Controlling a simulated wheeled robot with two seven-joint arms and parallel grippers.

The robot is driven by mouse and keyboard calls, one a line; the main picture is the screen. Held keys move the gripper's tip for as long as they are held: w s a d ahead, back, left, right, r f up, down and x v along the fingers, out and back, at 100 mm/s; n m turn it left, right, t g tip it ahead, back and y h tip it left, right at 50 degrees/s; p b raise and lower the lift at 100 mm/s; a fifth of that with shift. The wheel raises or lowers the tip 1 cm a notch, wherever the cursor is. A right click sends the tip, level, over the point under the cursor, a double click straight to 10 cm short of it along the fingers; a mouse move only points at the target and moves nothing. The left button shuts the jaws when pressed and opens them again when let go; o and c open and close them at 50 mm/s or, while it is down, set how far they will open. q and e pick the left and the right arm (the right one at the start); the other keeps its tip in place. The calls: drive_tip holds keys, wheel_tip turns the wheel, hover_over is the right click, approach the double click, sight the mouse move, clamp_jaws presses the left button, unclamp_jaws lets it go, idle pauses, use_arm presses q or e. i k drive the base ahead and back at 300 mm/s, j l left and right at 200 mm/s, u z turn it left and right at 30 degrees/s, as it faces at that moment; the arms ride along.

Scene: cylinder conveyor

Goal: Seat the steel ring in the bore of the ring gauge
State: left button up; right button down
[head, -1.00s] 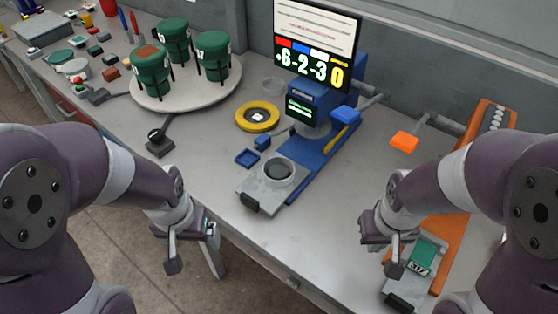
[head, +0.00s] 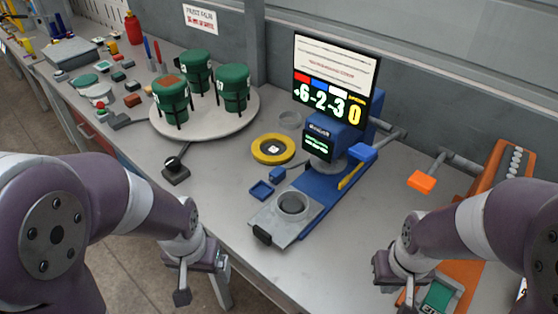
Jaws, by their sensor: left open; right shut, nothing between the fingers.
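A yellow ring (head: 254,150), which looks like the ring gauge, lies flat on the table with a small white-and-dark piece in its dark middle. A grey metal ring (head: 293,205) with a dark opening sits on the grey plate of the blue stand; it may be the steel ring. A pale, ring-like dish (head: 290,120) lies behind the yellow ring. My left gripper (head: 203,278) is open and empty at the table's front edge, left of the plate. My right gripper (head: 398,284) is shut and empty near the front right, away from both rings; its fingertips are partly hidden.
The blue stand (head: 322,182) carries a display screen (head: 333,78). A round turntable (head: 244,119) holds green containers at the back left. A small blue tray (head: 261,190) and a black knob device (head: 176,170) lie nearby. An orange rail (head: 455,238) runs at the right.

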sight(272, 149)
drive_tip(key=i+j, duration=0.2)
drive_tip(key=j, duration=0.15)
drive_tip(key=i+j+z, duration=0.15)
drive_tip(key=z, duration=0.25)
drive_tip(key=i+j+z, duration=0.1)
drive_tip(key=j+z, duration=0.55)
drive_tip(key=z, duration=0.15)
drive_tip(key=j+z, duration=0.45)
drive_tip(key=l+z, duration=0.1)
drive_tip(key=z, duration=0.5)
drive_tip(key=i+j, duration=0.05)
